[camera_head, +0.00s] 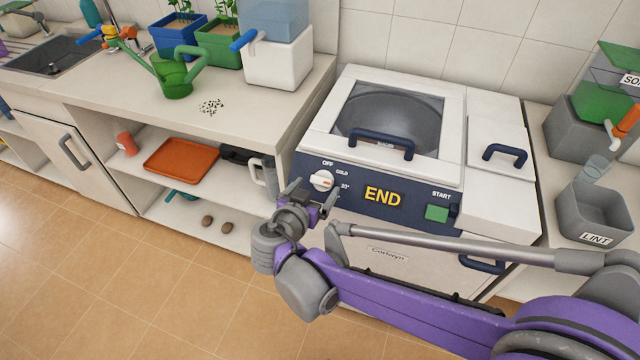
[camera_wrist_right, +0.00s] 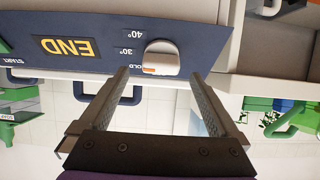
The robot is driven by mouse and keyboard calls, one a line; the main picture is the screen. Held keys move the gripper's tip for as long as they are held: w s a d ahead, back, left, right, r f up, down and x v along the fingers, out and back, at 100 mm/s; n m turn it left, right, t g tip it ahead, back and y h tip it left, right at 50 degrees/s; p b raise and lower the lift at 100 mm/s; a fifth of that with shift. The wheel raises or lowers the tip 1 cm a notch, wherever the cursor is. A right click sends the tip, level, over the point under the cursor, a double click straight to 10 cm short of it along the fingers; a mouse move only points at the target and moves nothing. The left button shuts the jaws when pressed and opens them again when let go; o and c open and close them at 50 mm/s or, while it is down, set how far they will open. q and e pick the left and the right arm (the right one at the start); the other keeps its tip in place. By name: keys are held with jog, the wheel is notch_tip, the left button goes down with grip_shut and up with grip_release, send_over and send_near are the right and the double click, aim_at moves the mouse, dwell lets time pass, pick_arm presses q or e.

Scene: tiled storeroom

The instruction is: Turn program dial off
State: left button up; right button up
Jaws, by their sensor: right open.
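The program dial (camera_head: 321,181) is a round white knob on the dark blue front panel of a white washing machine (camera_head: 480,205). Labels OFF, COLD and 30° show around it. It also shows in the right wrist view (camera_wrist_right: 161,57), where its orange mark lies on the side of COLD and 30°; I cannot tell exactly which it points at. My right gripper (camera_head: 312,194) is open in front of the dial. In the wrist view its fingertips (camera_wrist_right: 158,73) lie on either side of the dial, with no clear contact. My left gripper is not in view.
The panel display (camera_head: 382,196) reads END, with a green START button (camera_head: 437,212) to its right. A dark blue lid handle (camera_head: 381,143) juts out above. A counter with a green watering can (camera_head: 174,75) stands left; a grey LINT bin (camera_head: 594,212) stands right.

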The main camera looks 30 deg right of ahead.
aim_at(320, 182)
jog(key=shift+b+x, duration=0.35)
jog(key=shift+x, duration=1.8)
jog(key=c, duration=1.4)
jog(key=shift+o, duration=0.2)
